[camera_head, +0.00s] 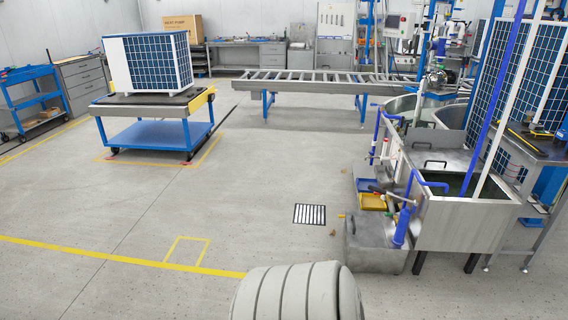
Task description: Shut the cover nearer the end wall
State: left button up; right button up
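The test station stands on the right side of the head view. Its near steel tank (465,226) is open at the top, with dark greenish liquid (468,184) inside. A flat grey panel with a dark handle (434,163) lies behind that opening; it looks like a cover. Farther back, towards the end wall (240,17), are rounded tank openings (401,106) with pale rims. Pipes and a tall panel partly hide them, and I cannot tell which cover belongs to which opening or how far each is open. Neither of my grippers is in view.
Blue pipes (403,225) and a low steel box (372,245) stick out at the tank's near left. A floor drain (309,214) lies beside them. A roller conveyor (310,78) crosses the back. A blue cart (155,130) carries a boxed unit. The middle floor is clear.

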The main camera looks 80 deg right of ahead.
aim_at(421, 159)
jog(key=z, duration=3.7)
jog(key=i, duration=0.3)
jog(key=i+u, duration=0.45)
jog(key=i+l+u, duration=0.1)
jog(key=i+u, duration=0.35)
jog(key=i+l+u, duration=0.25)
jog(key=i+u, duration=0.2)
jog(key=i+j+u, duration=0.2)
jog(key=i+u, duration=0.25)
jog(key=i, duration=0.3)
jog(key=i+l+u, duration=0.1)
jog(key=i+u, duration=0.35)
jog(key=i, duration=0.25)
jog(key=i+z, duration=0.4)
jog(key=i+j+z, duration=0.25)
jog(key=i+z, duration=0.3)
jog(key=z, duration=0.35)
jog(key=i+z, duration=0.15)
jog(key=z, duration=0.35)
jog(key=i+j+z, duration=0.15)
jog(key=z, duration=0.35)
jog(key=i+j+z, duration=0.1)
jog(key=z, duration=0.4)
